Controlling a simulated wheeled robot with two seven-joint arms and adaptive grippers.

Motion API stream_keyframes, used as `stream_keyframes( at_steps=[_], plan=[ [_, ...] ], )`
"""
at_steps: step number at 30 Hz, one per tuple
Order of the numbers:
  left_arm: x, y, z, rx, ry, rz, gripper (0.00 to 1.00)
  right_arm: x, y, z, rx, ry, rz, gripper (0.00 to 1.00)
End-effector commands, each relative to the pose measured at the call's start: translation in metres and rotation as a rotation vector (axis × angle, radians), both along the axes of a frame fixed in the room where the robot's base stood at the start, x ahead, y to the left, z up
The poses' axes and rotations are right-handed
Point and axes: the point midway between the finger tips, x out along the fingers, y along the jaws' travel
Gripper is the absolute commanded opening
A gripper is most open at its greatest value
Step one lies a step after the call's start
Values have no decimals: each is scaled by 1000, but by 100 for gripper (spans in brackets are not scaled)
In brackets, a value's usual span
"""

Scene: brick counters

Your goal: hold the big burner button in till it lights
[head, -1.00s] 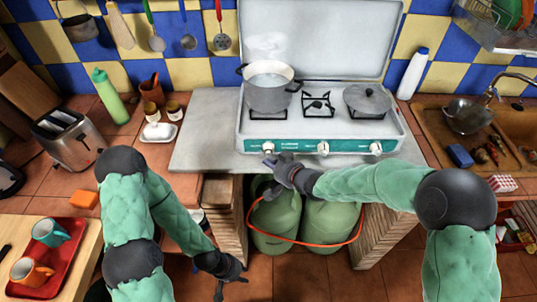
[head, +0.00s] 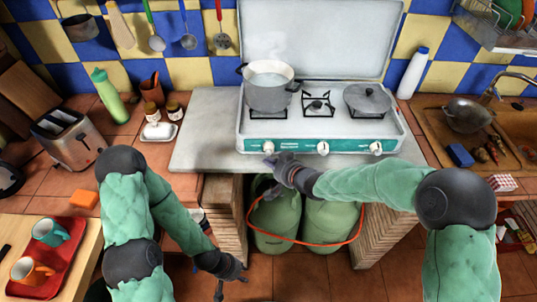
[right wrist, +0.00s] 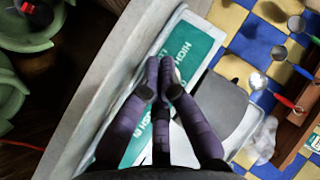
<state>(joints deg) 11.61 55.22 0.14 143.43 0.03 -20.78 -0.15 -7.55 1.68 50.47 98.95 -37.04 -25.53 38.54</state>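The white stove (head: 225,150) has a teal front panel with three white knobs. The left knob (head: 268,147) sits below the grey pot (head: 268,95), which stands on the left burner and steams. My right gripper (head: 272,163) is just in front of and below the left knob. In the right wrist view its purple fingertips (right wrist: 160,66) are together, against or very close to the white knob (right wrist: 175,76), which they partly hide. I cannot tell whether the knob is pressed in. No flame shows under the pot. My left gripper (head: 232,278) hangs low, open and empty.
Green gas bottles (head: 275,220) with an orange hose stand under the counter. The stove lid (head: 320,35) is up. Grey worktop (head: 205,125) to the left is clear.

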Motion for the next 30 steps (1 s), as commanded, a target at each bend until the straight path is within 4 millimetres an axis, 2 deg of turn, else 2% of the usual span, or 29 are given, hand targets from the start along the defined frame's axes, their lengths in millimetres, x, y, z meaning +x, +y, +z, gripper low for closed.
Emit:
stream_keyframes(
  at_steps=[30],
  plan=[
    [0, 0, 4, 0, 0, 0, 31, 9, 0, 0, 0, 0, 0, 0]
  ],
)
